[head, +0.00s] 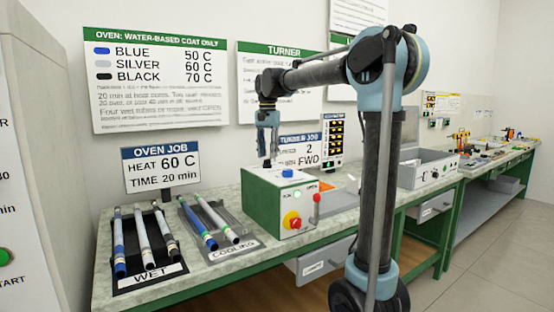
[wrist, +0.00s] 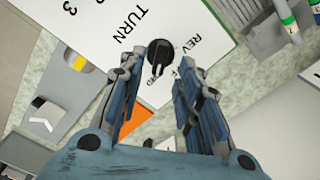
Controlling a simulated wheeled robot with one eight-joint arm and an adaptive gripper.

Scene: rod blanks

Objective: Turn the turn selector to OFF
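The turn selector is a round black knob (wrist: 160,52) with a pale pointer line, on a white panel lettered TURN and REV in the wrist view. The pointer is toward the bottom of that view, at a partly hidden label ending in D. Another label, showing an F, is partly covered by a finger. My gripper (wrist: 162,50) is open, with the knob between its spread fingertips and a narrow gap on each side.
A sign (head: 299,150) behind reads TURN FWD. WET (head: 152,275) and COOLING (head: 232,251) racks with rods stand to the left.

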